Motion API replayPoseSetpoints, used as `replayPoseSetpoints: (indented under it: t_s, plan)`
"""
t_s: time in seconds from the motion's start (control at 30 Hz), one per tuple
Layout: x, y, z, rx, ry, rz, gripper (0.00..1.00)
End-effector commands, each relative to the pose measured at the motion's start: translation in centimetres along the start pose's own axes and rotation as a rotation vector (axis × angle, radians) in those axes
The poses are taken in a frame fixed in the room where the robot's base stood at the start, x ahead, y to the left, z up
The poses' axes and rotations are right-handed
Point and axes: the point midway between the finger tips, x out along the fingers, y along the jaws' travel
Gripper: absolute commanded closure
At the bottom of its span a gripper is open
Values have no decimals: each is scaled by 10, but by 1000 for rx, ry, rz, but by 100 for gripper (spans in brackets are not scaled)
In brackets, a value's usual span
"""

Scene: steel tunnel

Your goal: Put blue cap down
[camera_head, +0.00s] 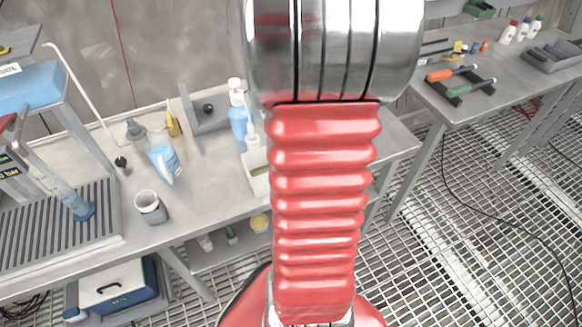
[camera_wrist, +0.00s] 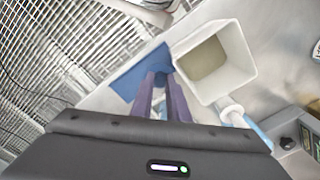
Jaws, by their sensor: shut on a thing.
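In the wrist view my gripper (camera_wrist: 161,78) reaches out over the bench with its two dark purplish fingers close together. The fingers are shut on a small blue thing at their tips, which I take for the blue cap (camera_wrist: 158,60). Its outline is hard to tell from the flat blue patch (camera_wrist: 124,82) on the bench behind it. I cannot tell whether the cap touches the surface. In the head view my red and silver arm hides my gripper and the cap.
A white open square container (camera_wrist: 238,50) stands just right of the fingertips, close to them. It also shows beside my arm in the head view (camera_head: 257,178). A blue bottle (camera_head: 238,122), a grey cup (camera_head: 151,207) and a clear pouch (camera_head: 163,160) are on the bench (camera_head: 205,185).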

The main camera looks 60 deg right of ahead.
Motion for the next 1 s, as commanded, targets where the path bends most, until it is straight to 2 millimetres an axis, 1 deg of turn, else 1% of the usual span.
replayPoseSetpoints:
  t_s: [0.3, 0.73, 0.77, 0.8, 0.87, 1.0]
  plan:
    - [34, 1, 1, 1, -4, 2, 100]
    - [39, 1, 0, 2, -1, 1, 100]
    - [38, 1, 0, 2, -1, 0, 84]
    - [38, 1, 0, 2, -1, 0, 81]
    - [38, 1, 0, 2, -1, 0, 78]
    - [38, 1, 0, 2, -1, 0, 78]
